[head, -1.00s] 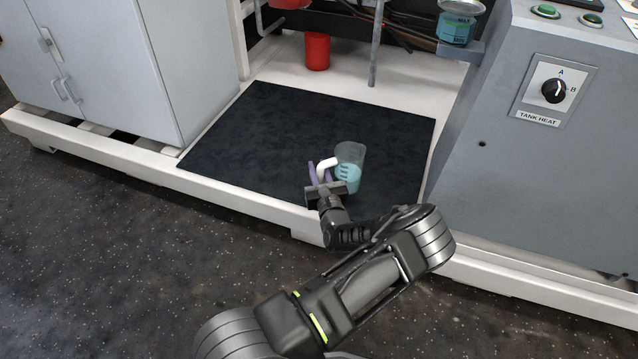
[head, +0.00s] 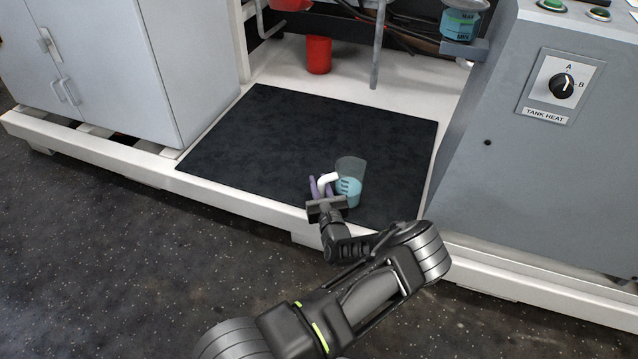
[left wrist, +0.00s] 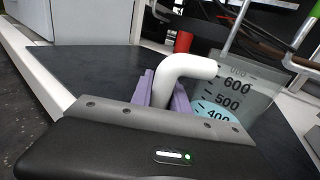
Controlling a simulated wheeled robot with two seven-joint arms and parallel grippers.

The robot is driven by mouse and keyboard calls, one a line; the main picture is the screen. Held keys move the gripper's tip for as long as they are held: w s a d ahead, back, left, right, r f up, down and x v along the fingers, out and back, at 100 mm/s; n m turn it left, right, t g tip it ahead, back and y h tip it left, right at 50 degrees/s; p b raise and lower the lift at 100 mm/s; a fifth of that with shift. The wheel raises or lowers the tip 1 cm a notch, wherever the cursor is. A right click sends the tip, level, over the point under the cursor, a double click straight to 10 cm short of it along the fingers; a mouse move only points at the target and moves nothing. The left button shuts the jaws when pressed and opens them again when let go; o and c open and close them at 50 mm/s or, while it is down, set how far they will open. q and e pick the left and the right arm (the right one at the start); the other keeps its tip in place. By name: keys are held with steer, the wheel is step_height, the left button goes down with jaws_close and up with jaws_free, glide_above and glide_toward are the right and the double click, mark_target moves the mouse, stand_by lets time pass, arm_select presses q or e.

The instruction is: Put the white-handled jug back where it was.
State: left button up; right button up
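The jug (head: 350,178) is a clear beaker-like vessel with blue liquid and a white handle (head: 327,181). It is over the near right part of the black mat (head: 290,140), roughly upright. I cannot tell whether its base touches the mat. My left gripper (head: 321,188) has its purple fingers on both sides of the handle, shut on it. In the left wrist view the white handle (left wrist: 185,69) sits between the fingers, and the jug wall (left wrist: 240,88) shows volume marks. My right gripper is not in view.
A red cup (head: 318,55) stands behind the mat near a grey post (head: 379,45). A grey cabinet (head: 185,60) is at the left and the tank heat panel (head: 560,87) at the right. A white frame edge (head: 245,203) runs in front. The mat's left part is clear.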

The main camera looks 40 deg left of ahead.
arm_select(q)
steer(key=o, duration=0.4)
steer(key=shift+o, duration=0.2)
steer(key=shift+r, duration=0.15)
steer(key=shift+s+d, duration=0.15)
steer(key=shift+d, duration=0.05)
steer(key=p+v, duration=0.4)
steer(key=v, duration=0.7)
steer(key=shift+s+d+p, duration=0.15)
steer(key=shift+d+p, duration=0.05)
steer(key=shift+p, duration=0.1)
